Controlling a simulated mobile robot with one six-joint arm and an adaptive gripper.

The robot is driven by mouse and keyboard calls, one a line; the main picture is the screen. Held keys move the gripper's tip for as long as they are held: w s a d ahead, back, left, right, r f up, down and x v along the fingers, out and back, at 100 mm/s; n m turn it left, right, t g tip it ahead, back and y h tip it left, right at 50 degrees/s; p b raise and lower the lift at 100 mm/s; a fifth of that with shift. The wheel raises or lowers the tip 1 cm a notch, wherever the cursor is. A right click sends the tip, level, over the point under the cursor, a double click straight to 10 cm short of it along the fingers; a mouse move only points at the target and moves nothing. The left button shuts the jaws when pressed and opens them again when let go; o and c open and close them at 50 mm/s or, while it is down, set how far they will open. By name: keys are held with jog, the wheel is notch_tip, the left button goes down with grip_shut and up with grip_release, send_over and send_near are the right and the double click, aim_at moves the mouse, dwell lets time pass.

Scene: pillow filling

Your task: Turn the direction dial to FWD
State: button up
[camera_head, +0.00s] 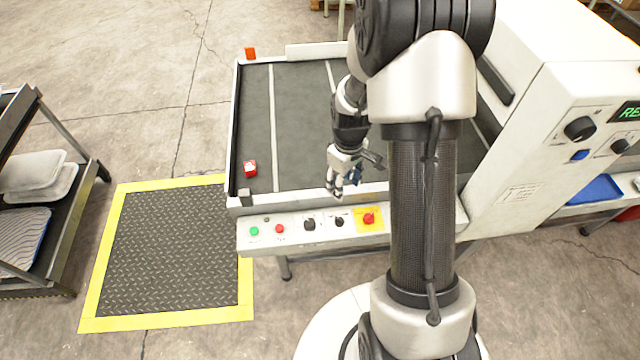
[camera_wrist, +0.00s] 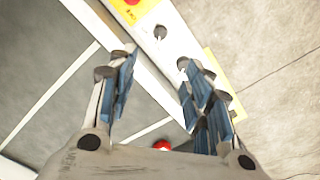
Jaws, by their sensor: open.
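The control panel (camera_head: 350,232) is a pale strip along the near edge of the conveyor. It carries two black dials, a larger left one (camera_head: 309,224) and a smaller right one (camera_head: 339,221). Their labels are too small to read, so I cannot tell which is the direction dial or where it points. In the wrist view one dial (camera_wrist: 160,32) shows beyond the fingertips, and another dark-and-pale knob (camera_wrist: 183,63) sits by the right finger, partly hidden. My gripper (camera_head: 345,188) is open and empty above the panel's back edge; its blue-padded fingers also show in the wrist view (camera_wrist: 157,70).
A green button (camera_head: 254,231) and a red button (camera_head: 280,228) lie left of the dials; a red stop button (camera_head: 369,217) on yellow lies right. The white machine housing (camera_head: 520,150) stands at right.

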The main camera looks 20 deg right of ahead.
aim_at(340, 219)
notch_tip(340, 219, down, 19)
jog(key=b, duration=0.5)
grip_shut()
dwell(0.6)
